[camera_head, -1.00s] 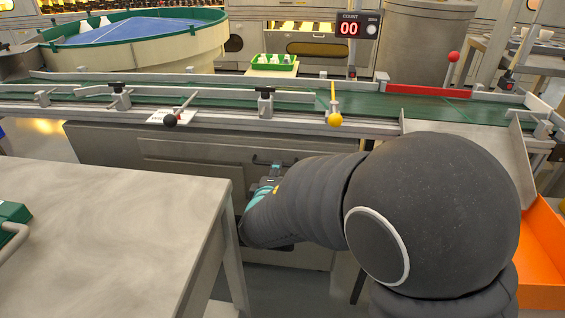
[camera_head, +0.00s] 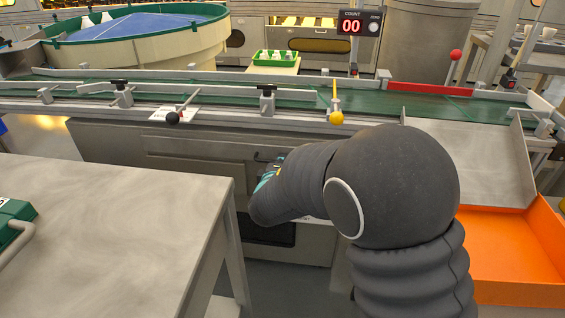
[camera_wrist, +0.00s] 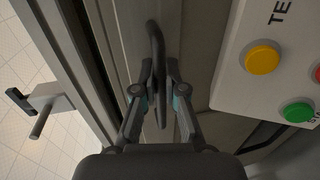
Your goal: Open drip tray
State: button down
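The drip tray is not clearly marked; a grey drawer-like front (camera_head: 205,152) with a dark bar handle (camera_head: 264,157) is under the conveyor. In the wrist view the dark handle (camera_wrist: 155,45) stands out from a grey panel. My gripper (camera_wrist: 159,75) is at this handle, one finger on each side. The fingers look apart, with narrow gaps beside the bar; firm contact does not show. In the head view my gripper (camera_head: 268,178) is just below the handle, mostly hidden by my arm. The front looks closed.
A panel with a yellow button (camera_wrist: 262,57) and a green button (camera_wrist: 298,111) is close right of my gripper. A metal table (camera_head: 110,225) stands at the left. An orange bin (camera_head: 500,250) is at the right. The conveyor (camera_head: 220,97) runs above.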

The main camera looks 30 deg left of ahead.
jog(key=shift+s+d+f+b, duration=0.15)
jog(key=shift+s+f+b, duration=0.05)
jog(key=shift+s+b, duration=0.45)
jog(key=f+b+v, duration=0.3)
jog(key=b+v, duration=0.7)
jog(key=v, duration=0.6)
jog(key=shift+s, duration=0.25)
jog(key=shift+d, duration=0.15)
jog(key=c, duration=1.2)
grip_release()
